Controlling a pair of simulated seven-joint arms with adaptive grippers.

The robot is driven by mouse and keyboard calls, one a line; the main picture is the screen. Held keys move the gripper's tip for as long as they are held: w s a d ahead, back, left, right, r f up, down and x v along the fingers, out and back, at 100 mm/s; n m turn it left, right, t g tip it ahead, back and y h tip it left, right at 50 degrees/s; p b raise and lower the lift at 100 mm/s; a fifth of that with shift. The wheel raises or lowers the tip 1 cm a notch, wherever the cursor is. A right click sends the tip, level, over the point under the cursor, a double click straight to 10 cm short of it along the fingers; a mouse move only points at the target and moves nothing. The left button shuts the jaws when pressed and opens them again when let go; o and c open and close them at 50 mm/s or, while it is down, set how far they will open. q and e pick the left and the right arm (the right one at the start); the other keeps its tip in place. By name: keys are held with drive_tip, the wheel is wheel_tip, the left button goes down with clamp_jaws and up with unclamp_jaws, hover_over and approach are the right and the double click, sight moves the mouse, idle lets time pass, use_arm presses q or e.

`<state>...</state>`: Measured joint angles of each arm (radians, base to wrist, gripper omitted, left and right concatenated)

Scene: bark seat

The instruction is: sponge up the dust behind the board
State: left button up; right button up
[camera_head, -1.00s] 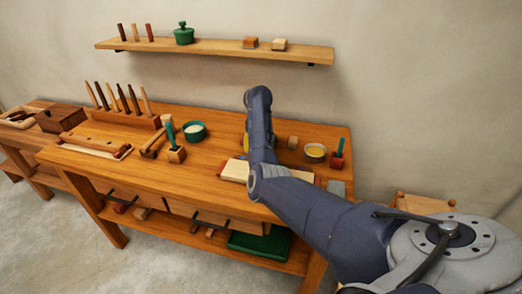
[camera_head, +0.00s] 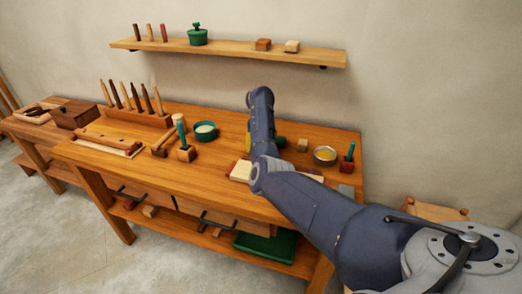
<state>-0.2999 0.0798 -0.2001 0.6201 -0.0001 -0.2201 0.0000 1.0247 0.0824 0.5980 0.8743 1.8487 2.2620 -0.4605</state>
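A pale board (camera_head: 240,171) lies on the workbench (camera_head: 210,182), mostly covered by my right arm; reddish bits show at its ends. A small yellow patch (camera_head: 248,142) shows beside the arm behind the board; I cannot tell whether it is a sponge. No dust can be made out, and the area behind the board is partly hidden by the arm. My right arm reaches in from the right across the bench, but its gripper is hidden. My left arm and gripper are out of view.
Behind the arm stand a wooden block (camera_head: 303,145), a bowl with yellow contents (camera_head: 325,155) and a green-handled tool (camera_head: 347,158). Left are a green bowl (camera_head: 205,131), a mallet (camera_head: 165,142) and a tool rack (camera_head: 137,117). A wall shelf (camera_head: 225,52) hangs above. The bench's front middle is clear.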

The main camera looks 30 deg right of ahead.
drive_tip(key=shift+a+f, duration=0.1)
drive_tip(key=shift+a, duration=0.1)
drive_tip(key=shift+d+r, duration=0.1)
drive_tip(key=shift+r, duration=2.9)
